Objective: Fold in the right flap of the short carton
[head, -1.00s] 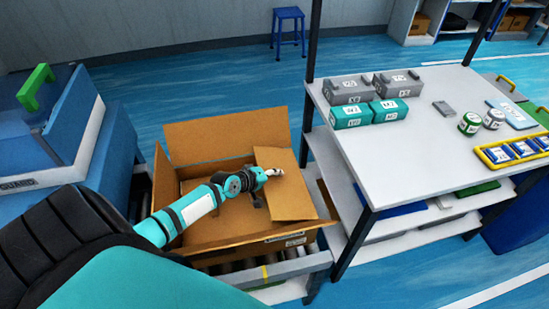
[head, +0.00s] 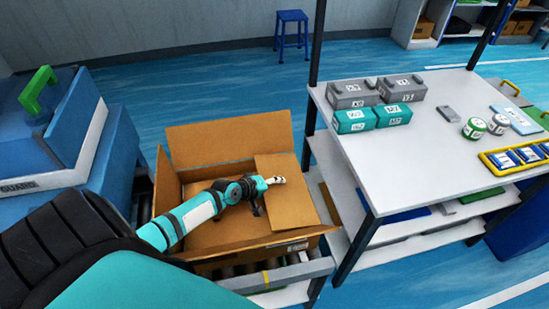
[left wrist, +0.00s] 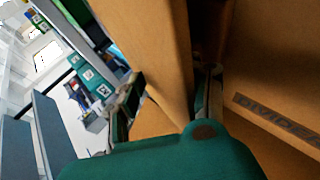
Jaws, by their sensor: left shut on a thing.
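The short carton (head: 215,244) is an open brown box on a roller conveyor. Its right flap (head: 293,195) leans inward over the right part of the opening. Its back flap (head: 230,139) stands up, tilted outward. My left gripper (head: 270,183) reaches over the opening from the left and is shut on the right flap. In the left wrist view, the flap (left wrist: 155,45) runs between the two fingers of the gripper (left wrist: 172,88). The flap's held edge is partly hidden by the fingers. My right gripper is in neither view.
A white-topped table (head: 420,155) with grey and teal boxes (head: 393,114) stands close on the right, its post near the carton. A blue machine with a green handle (head: 37,90) stands at the left. A blue stool (head: 291,32) stands behind on open floor.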

